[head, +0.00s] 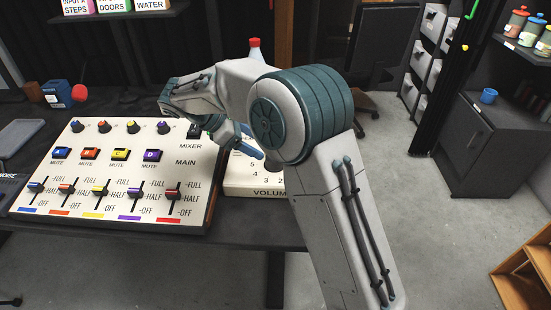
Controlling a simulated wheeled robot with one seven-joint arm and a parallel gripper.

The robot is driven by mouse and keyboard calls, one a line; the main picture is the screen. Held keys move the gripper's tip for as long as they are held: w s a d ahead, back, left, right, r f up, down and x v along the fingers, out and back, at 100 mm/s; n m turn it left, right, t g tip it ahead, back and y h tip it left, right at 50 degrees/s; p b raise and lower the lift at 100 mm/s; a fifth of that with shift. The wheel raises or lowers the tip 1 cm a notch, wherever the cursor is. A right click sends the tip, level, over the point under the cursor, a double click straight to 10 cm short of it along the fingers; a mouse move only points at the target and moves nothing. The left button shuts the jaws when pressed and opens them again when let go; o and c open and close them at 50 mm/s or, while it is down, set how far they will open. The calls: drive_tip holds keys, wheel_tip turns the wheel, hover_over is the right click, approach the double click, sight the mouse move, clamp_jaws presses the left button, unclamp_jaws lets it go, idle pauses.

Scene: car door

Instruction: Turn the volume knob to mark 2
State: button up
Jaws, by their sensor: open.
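The volume panel (240,188) is a white box to the right of the mixer, near the table's front edge. My gripper (248,148) is over the panel's upper part, partly covered by my forearm. Its blue-teal fingers are apart and open. Whether they touch or surround the knob cannot be seen.
The mixer board (110,180) with several knobs, coloured buttons and sliders stands close on the left. A red-capped bottle (255,48) is behind my arm. A blue box (57,95) sits at the back left.

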drive_tip(key=b+x, duration=0.1)
drive_tip(key=x, duration=0.8)
drive_tip(key=shift+r, duration=0.1)
drive_tip(key=c, duration=1)
